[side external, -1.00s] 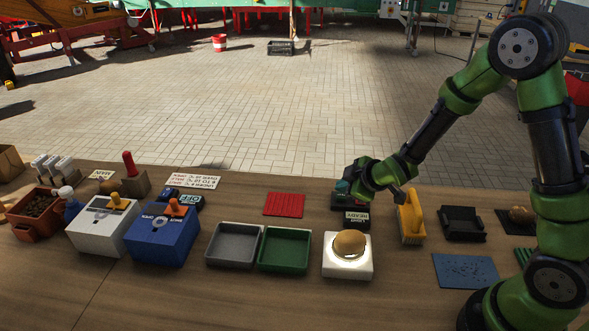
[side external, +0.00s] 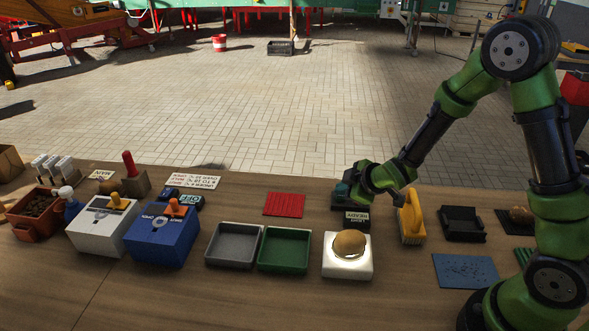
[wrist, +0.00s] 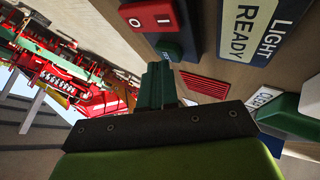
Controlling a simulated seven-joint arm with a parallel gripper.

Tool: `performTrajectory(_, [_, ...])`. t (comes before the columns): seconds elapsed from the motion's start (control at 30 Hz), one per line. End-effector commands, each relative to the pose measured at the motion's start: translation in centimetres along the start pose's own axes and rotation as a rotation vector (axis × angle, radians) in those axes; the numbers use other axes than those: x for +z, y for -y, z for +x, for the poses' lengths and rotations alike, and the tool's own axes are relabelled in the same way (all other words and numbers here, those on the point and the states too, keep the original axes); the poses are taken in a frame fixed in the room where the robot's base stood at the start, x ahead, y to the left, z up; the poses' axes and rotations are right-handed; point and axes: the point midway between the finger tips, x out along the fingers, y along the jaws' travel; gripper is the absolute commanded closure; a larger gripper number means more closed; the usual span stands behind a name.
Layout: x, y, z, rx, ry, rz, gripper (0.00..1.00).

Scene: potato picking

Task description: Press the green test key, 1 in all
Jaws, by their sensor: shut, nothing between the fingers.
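A dark switch box (side external: 338,205) with a READY LIGHT label (side external: 357,217) stands at the back right of the table. In the wrist view it carries a red rocker switch (wrist: 148,15) marked O and I. A teal-green piece, apparently the green key (wrist: 168,48), shows just beyond my fingertips. My gripper (wrist: 157,78) is shut and empty, its fingers together. In the side view my gripper (side external: 345,189) is low over the box. The fingers partly hide the key, and I cannot tell whether they touch it.
A white box (side external: 347,268) with a potato (side external: 348,243) stands in front of the switch box. A yellow brush (side external: 411,218) is close on the right, and a red mat (side external: 284,205) lies left. Grey (side external: 208,262) and green (side external: 260,268) trays stand front left.

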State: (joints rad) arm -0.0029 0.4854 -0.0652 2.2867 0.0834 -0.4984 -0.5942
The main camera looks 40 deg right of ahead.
Motion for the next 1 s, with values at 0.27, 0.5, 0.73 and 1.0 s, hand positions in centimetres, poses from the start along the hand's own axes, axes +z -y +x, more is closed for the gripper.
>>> performTrajectory(0.27, [0.2,0.2,0.2,0.000,0.000,0.000,1.00])
performTrajectory(0.5, [0.2,0.1,0.2,0.000,0.001,0.000,1.00])
performTrajectory(0.73, [-0.3,-0.3,-0.4,0.000,0.000,0.000,1.00])
performTrajectory(1.0, [-0.7,-0.7,-1.1,0.000,0.001,-0.001,1.00])
